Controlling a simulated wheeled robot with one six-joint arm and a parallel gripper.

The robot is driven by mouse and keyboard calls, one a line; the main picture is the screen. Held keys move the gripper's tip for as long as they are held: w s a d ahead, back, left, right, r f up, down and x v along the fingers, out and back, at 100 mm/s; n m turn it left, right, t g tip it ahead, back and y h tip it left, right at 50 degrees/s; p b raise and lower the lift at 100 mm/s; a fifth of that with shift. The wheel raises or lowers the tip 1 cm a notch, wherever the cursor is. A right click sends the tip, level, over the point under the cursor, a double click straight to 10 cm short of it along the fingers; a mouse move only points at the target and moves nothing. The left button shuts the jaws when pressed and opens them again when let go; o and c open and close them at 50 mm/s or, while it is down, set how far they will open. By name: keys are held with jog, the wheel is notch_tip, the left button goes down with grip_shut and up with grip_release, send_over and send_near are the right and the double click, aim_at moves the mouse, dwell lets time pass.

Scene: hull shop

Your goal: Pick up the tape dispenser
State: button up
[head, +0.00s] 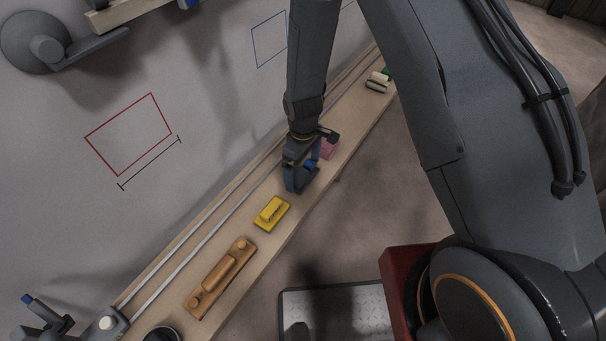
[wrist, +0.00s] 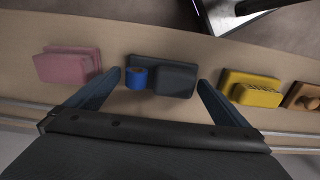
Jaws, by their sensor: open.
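The tape dispenser (wrist: 175,80) is a dark grey block with a blue tape roll (wrist: 137,78) at its left end in the wrist view. It lies on a long wooden shelf. In the head view my gripper mostly hides it, and a bit of blue (head: 310,163) shows beside the fingers. My gripper (wrist: 160,82) is open, with one finger on each side of the dispenser. The left fingertip is close to the blue roll and the right one is near the block's other end. I cannot tell whether either finger touches it. My gripper (head: 302,184) is low over the shelf.
A pink block (wrist: 68,65) and a yellow block (wrist: 250,88) flank the dispenser on the shelf (head: 250,241). A wooden handled tool (head: 220,278) lies beyond the yellow block. A wall panel with drawn outlines (head: 130,134) runs along the shelf's back.

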aim_at(303, 169)
jog(key=shift+f, duration=0.15)
jog(key=c, duration=0.9)
notch_tip(303, 169, up, 10)
jog(key=shift+r+b, duration=0.1)
jog(key=shift+b, duration=0.65)
jog(key=shift+o, duration=1.4)
jog(key=shift+c, duration=0.5)
